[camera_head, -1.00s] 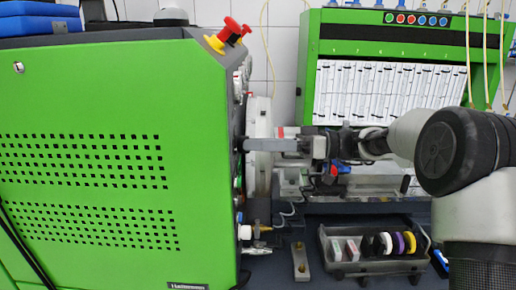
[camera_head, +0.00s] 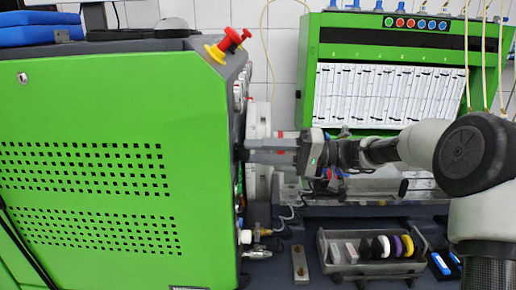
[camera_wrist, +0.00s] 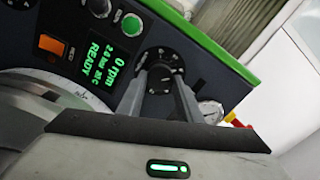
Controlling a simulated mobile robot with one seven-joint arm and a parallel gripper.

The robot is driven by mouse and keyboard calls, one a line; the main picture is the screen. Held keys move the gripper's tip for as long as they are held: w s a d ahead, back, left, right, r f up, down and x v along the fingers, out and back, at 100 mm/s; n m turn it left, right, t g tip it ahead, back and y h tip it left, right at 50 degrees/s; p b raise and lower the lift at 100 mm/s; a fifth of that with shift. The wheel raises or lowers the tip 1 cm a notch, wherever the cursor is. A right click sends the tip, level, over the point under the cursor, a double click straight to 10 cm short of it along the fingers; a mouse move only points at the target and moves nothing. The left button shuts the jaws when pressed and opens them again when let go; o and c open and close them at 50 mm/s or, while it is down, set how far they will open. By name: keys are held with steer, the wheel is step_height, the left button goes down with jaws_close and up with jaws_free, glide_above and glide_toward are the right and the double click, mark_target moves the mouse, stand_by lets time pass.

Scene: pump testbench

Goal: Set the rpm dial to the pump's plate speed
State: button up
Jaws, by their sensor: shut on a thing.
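The rpm dial (camera_wrist: 160,57) is a round black knob with white marks around it, on the dark control panel in the wrist view. My gripper (camera_wrist: 159,76) has its two grey fingers on either side of the knob, shut on it. The green display (camera_wrist: 103,62) beside it shows "0 rpm", a bar and temperature line and "READY", turned sideways. In the head view my gripper (camera_head: 248,150) reaches left to the panel edge of the green cabinet, and the dial is hidden. I cannot read any pump plate in these views.
The green cabinet (camera_head: 110,110) fills the left. A red and yellow emergency stop (camera_head: 230,42) sits on its top corner. A tray (camera_head: 372,266) with several coloured discs lies below my arm. A green test bench (camera_head: 395,35) stands behind.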

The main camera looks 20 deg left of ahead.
steer(key=shift+m, duration=0.5)
steer(key=o, duration=1)
steer(key=shift+o, duration=0.2)
steer(key=shift+d, duration=0.1)
steer(key=v, duration=1.7)
steer(key=shift+d, duration=0.15)
steer(key=shift+f, duration=0.1)
